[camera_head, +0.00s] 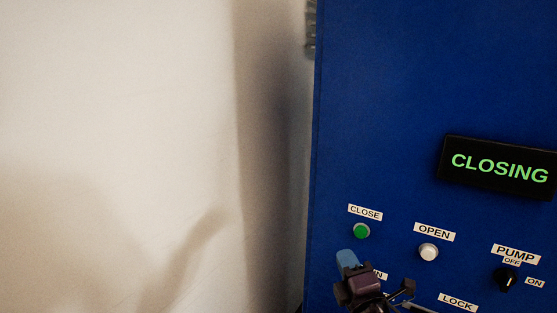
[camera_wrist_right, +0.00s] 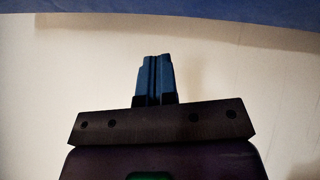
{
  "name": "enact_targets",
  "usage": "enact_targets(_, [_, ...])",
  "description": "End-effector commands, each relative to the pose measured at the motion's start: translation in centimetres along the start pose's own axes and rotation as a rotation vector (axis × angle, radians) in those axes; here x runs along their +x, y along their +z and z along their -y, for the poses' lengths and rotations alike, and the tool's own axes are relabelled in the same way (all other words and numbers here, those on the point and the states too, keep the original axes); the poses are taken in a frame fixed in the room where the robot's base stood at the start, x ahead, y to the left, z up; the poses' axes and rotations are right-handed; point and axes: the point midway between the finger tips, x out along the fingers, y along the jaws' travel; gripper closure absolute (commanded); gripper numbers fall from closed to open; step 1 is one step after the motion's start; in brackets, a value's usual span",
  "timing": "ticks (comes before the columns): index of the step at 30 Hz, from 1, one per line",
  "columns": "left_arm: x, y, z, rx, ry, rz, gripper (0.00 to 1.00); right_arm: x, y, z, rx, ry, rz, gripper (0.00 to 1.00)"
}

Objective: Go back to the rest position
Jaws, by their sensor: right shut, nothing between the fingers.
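My right gripper (camera_head: 346,260) shows at the bottom of the head view, in front of the lower left part of a blue panel (camera_head: 400,110). Its blue fingers are together with nothing between them. In the right wrist view the closed fingers (camera_wrist_right: 155,78) point up against a pale surface, with a strip of blue (camera_wrist_right: 200,12) along the top. The gripper is just below the green CLOSE button (camera_head: 361,231) in the picture and covers part of a label. I cannot tell its distance from the panel. My left gripper is not in view.
The panel has a display reading CLOSING (camera_head: 499,168), a white OPEN button (camera_head: 428,252), a black PUMP knob (camera_head: 505,279) between OFF and ON labels, and a LOCK label (camera_head: 458,302). A pale, bare wall (camera_head: 120,130) fills the left side.

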Motion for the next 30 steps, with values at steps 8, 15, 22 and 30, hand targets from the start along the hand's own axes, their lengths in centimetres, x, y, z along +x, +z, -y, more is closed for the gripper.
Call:
enact_targets(8, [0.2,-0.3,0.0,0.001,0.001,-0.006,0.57,-2.4,1.2,3.9,0.682,-0.13,0.048,1.0])
enact_targets(15, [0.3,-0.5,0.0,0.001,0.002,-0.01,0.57,-10.7,2.6,12.1,1.288,-0.311,0.253,1.0])
enact_targets(22, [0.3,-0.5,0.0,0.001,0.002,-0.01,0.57,-21.6,3.5,18.5,1.568,-0.436,0.507,1.0])
enact_targets(30, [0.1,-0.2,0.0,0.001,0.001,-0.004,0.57,-30.3,3.6,21.7,1.58,-0.518,0.676,1.0])
